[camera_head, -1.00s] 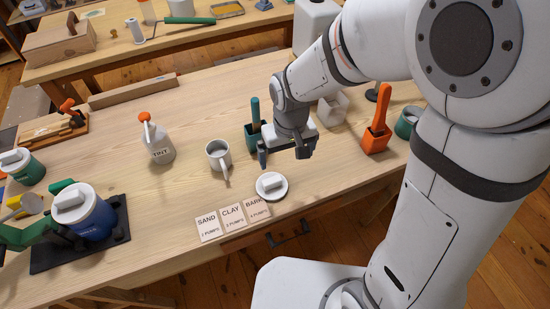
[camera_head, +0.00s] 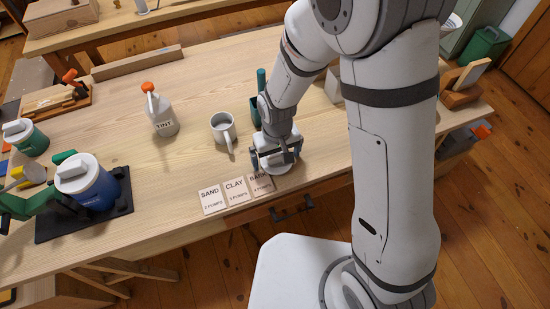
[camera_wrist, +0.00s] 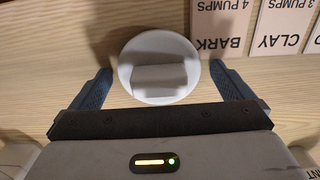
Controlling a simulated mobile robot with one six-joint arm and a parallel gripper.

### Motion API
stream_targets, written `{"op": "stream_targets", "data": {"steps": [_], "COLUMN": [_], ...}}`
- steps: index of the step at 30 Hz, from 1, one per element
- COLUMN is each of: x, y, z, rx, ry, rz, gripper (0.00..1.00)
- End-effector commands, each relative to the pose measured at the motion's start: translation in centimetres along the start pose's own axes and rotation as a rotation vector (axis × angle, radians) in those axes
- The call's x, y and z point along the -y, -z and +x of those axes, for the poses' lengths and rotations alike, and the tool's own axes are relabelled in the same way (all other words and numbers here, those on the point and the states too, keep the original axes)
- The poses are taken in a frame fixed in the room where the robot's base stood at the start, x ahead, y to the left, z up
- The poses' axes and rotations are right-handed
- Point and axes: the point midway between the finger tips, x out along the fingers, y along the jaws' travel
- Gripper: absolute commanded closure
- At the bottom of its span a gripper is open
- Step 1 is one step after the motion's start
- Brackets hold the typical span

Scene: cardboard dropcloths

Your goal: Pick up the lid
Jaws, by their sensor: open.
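The lid is a round pale disc with a raised block-shaped grip on top. In the wrist view the lid (camera_wrist: 159,52) lies flat on the table, between and just ahead of the two dark fingers. My gripper (camera_wrist: 161,88) is open, one finger to each side, with no contact visible. In the head view my gripper (camera_head: 276,158) is low over the lid (camera_head: 282,165) and hides most of it; only part of its edge shows.
Cards marked SAND, CLAY and BARK (camera_head: 261,184) lie left of my gripper, close to it. A grey mug (camera_head: 222,127) and a TINT bottle (camera_head: 161,115) stand further left. A blue lidded container (camera_head: 92,188) stands on a dark base. The table's front edge (camera_head: 190,237) is near.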

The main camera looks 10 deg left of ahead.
Motion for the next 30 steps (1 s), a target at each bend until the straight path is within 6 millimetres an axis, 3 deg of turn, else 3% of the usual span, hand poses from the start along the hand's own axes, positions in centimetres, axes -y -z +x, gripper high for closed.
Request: {"op": "stream_targets", "data": {"steps": [4, 18, 26, 30], "x": [0.0, -0.1, -0.1, -0.1], "y": [0.0, 0.0, 0.1, 0.1], "z": [0.0, -0.1, -0.4, -2.1], "rx": [-0.001, -0.001, -0.002, -0.006], "ry": [0.000, 0.000, 0.000, 0.000], "rz": [0.000, 0.001, 0.002, 0.002], "gripper": [0.01, 0.39, 0.39, 0.39]}}
